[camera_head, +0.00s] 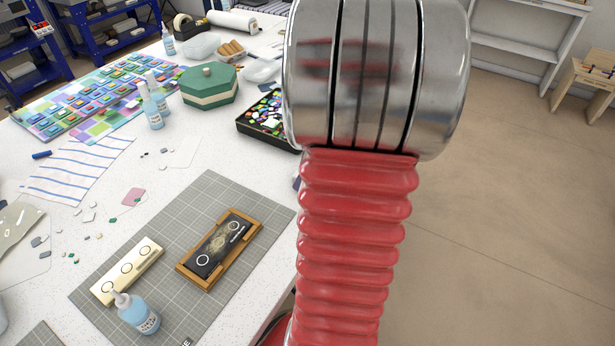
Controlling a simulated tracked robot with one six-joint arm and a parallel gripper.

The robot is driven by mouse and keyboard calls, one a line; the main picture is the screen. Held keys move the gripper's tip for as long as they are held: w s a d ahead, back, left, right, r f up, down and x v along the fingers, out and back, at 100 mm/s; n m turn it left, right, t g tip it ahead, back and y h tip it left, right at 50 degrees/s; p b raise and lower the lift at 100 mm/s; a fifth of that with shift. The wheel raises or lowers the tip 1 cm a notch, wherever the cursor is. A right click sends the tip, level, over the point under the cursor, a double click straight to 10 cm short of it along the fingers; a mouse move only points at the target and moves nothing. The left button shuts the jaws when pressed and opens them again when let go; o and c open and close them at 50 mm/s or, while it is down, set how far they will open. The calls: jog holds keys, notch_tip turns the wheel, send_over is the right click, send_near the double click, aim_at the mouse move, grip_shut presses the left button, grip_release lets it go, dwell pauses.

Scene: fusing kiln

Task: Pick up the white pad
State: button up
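A cream-white oblong pad (127,270) with dark ring marks lies on the grey gridded cutting mat (190,215), at the lower left. It is the likeliest white pad, though I cannot be sure. A blue squeeze bottle (139,315) stands at its near end and overlaps it in the picture. A wooden tray (183,272) holding a black patterned plate (222,245) lies to its right on the mat. My arm, with red bellows and a chrome joint, fills the middle of the view. My gripper is not in view.
The speckled white table (165,190) also bears glass chips, a striped cloth (75,168), blue bottles (153,108), a green hexagonal box (209,86) and a black tray of coloured pieces (262,132).

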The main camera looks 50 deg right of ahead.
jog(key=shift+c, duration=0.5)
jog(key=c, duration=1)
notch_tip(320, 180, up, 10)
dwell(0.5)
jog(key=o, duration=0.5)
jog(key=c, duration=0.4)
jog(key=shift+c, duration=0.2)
